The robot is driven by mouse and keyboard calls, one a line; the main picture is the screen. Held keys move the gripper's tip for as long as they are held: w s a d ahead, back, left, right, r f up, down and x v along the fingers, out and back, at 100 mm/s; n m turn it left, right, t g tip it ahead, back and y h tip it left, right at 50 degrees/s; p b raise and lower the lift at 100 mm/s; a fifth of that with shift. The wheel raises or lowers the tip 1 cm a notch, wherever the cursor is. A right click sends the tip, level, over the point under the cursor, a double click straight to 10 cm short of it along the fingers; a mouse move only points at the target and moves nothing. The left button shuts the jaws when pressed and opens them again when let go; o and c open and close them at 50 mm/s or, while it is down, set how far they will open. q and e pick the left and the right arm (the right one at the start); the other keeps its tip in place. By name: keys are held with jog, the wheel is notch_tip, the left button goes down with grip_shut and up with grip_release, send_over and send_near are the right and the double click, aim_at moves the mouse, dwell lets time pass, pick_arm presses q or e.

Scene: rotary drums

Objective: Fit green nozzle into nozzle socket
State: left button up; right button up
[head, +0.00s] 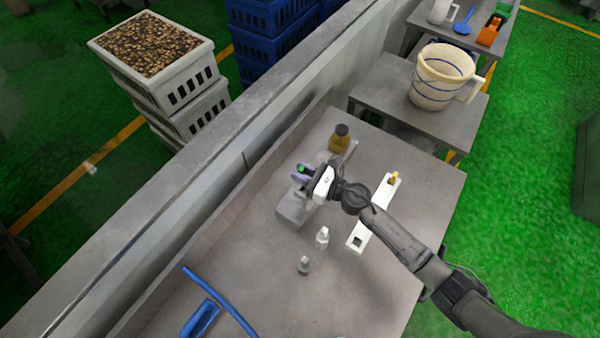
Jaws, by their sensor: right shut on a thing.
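A grey block (292,209) lies just below the gripper in the picture. It may bear the nozzle socket, but I cannot make out an opening, nor whether the nozzle touches the block. My left gripper is out of view.
An amber bottle (340,138) stands behind the gripper. Two small bottles (322,237) (304,265) stand in front. Blue pieces (201,318) lie near left. A wall (215,160) borders the table.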

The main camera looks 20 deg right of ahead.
jog(key=shift+w+d+f+m+t+h, duration=0.1)
jog(key=shift+w+f+m+t+h, duration=0.05)
jog(key=shift+w+m+t+h, duration=0.2)
jog(key=shift+d, duration=0.25)
jog(key=shift+w+d, duration=0.1)
jog(key=shift+d, duration=0.15)
notch_tip(320, 180, down, 6)
jog(key=b, duration=0.6)
jog(key=shift+r, duration=0.2)
